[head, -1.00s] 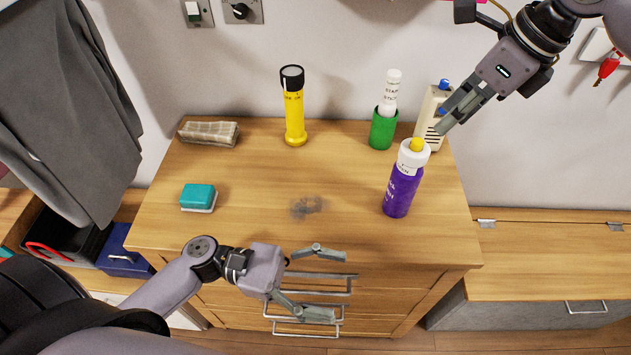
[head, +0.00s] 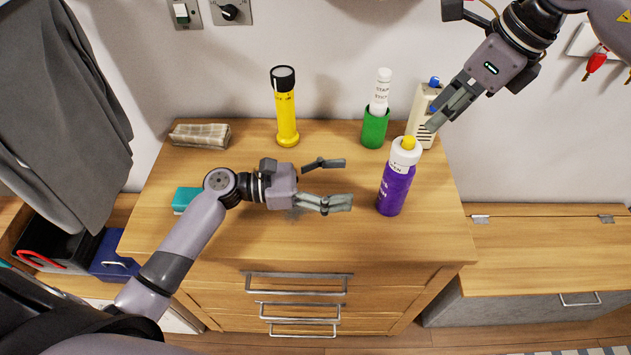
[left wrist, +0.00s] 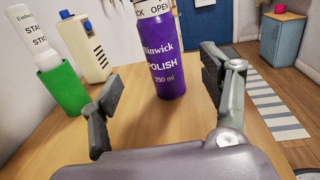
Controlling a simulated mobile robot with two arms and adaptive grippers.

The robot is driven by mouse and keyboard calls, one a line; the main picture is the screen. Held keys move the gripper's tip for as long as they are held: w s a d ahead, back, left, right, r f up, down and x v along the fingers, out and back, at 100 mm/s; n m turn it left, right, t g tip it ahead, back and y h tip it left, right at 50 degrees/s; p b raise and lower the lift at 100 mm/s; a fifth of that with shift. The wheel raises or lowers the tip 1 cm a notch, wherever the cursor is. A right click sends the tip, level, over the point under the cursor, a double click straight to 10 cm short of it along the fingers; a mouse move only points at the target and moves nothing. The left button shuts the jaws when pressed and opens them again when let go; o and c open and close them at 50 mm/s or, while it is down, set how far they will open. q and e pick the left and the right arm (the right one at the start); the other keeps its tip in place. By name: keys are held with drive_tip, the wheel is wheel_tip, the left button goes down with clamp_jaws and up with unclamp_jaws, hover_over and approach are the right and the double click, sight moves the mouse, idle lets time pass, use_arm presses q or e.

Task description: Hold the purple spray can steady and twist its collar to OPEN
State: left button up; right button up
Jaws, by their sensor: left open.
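The purple spray can (head: 395,190) stands upright on the right part of the wooden chest top. It has a white collar (head: 405,153) and a yellow nozzle (head: 408,142). In the left wrist view the can (left wrist: 167,60) is ahead, between the spread fingers, with its top cut off; part of the collar lettering reads "OPEN". My left gripper (head: 338,182) is open and empty, left of the can and apart from it. My right gripper (head: 440,117) is above and just right of the collar; its fingers look close together, and I cannot tell whether they are open.
A green cup (head: 374,129) with a white stick and a cream device (head: 424,112) with a blue button stand behind the can. The front middle of the top is clear.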

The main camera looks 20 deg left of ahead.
sight(383, 180)
use_arm(q)
drive_tip(key=x, duration=1.2)
drive_tip(key=shift+a, duration=0.1)
drive_tip(key=shift+c, duration=0.3)
